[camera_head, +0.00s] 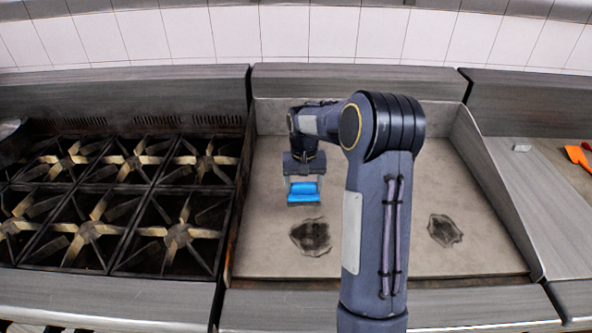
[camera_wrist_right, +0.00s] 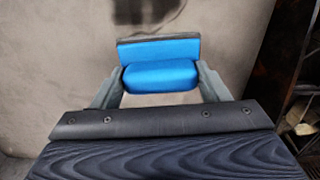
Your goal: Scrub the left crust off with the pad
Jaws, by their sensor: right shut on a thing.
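My right gripper (camera_head: 304,182) is shut on the blue pad (camera_head: 303,192) over the griddle, behind the left crust. The left crust (camera_head: 310,237) is a dark, rough patch on the griddle plate (camera_head: 275,262). A second crust (camera_head: 444,230) lies to the right, past my right arm. In the wrist view the blue pad (camera_wrist_right: 160,75) sits between the two fingers of the right gripper (camera_wrist_right: 160,82), with the dark crust (camera_wrist_right: 147,10) partly in view at the top edge. I cannot tell whether the pad touches the plate. My left gripper is not in view.
A gas range with black grates (camera_head: 115,205) adjoins the griddle on the left. Raised walls bound the griddle at the back and right. A steel counter (camera_head: 545,200) on the right holds an orange-red tool (camera_head: 578,157) and a small pale block (camera_head: 521,147). A pot (camera_head: 12,135) shows at far left.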

